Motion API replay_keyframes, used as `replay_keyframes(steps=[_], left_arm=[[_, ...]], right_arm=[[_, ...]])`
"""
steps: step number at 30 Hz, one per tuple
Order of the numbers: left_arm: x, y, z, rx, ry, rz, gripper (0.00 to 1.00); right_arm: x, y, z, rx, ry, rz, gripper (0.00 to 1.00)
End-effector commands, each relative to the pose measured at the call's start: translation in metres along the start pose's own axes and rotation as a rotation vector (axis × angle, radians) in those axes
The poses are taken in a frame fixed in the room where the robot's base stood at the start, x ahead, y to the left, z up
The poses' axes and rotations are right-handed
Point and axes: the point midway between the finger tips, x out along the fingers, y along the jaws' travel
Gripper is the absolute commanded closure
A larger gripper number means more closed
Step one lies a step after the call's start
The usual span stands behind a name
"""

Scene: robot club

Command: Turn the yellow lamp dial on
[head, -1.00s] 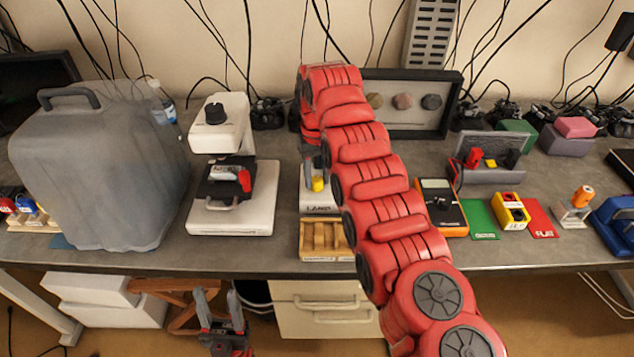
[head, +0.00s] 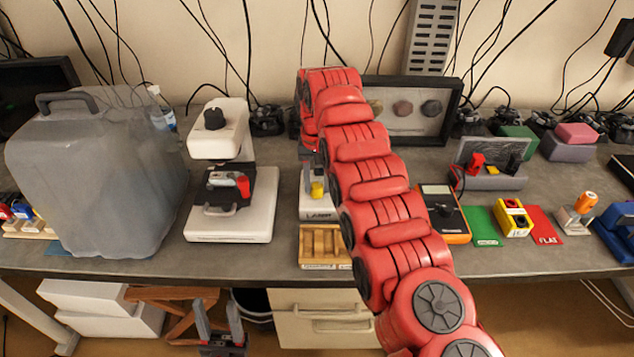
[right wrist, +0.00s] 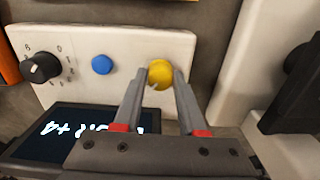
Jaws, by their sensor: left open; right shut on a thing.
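The yellow dial (right wrist: 160,73) is a round knob on the front of a white panel (right wrist: 120,42). My right gripper (right wrist: 160,82) has a fingertip on either side of it and is shut on it. In the head view the dial (head: 318,189) shows as a small yellow spot on the white unit (head: 318,212), just below my right gripper (head: 311,165), which my red arm partly hides. I cannot tell the dial's on or off setting. My left gripper (head: 218,318) is open and empty, low in front of the bench.
A blue button (right wrist: 102,64) and a black knob (right wrist: 40,68) share the panel. A dark display (right wrist: 75,130) lies below it. A white microscope-like device (head: 230,205) stands left of the unit, with a wooden tray (head: 323,245) in front and a meter (head: 443,212) right.

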Motion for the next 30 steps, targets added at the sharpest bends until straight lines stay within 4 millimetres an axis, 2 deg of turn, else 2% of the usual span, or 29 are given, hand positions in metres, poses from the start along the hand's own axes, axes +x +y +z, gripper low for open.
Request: replay_keyframes(steps=[5,6,10,22,26,30], left_arm=[[0.0,0.0,0.0,0.0,0.0,0.0,0.5],[0.0,0.0,0.0,0.0,0.0,0.0,0.5],[0.0,0.0,0.0,0.0,0.0,0.0,0.5],[0.005,0.0,-0.001,0.0,0.0,0.0,0.5],[0.017,-0.001,-0.003,0.0,0.0,0.0,0.5],[0.039,-0.002,-0.006,0.0,0.0,0.0,0.5]], right_arm=[[0.0,0.0,0.0,0.0,0.001,0.0,1.0],[0.0,0.0,0.0,0.0,0.001,0.0,0.52],[0.0,0.0,0.0,0.0,0.001,0.0,0.3],[-0.006,0.0,0.0,-0.001,0.001,0.0,0.3],[-0.021,0.0,0.0,-0.002,0.002,-0.001,0.3],[-0.045,0.001,0.0,-0.001,0.001,0.0,0.3]])
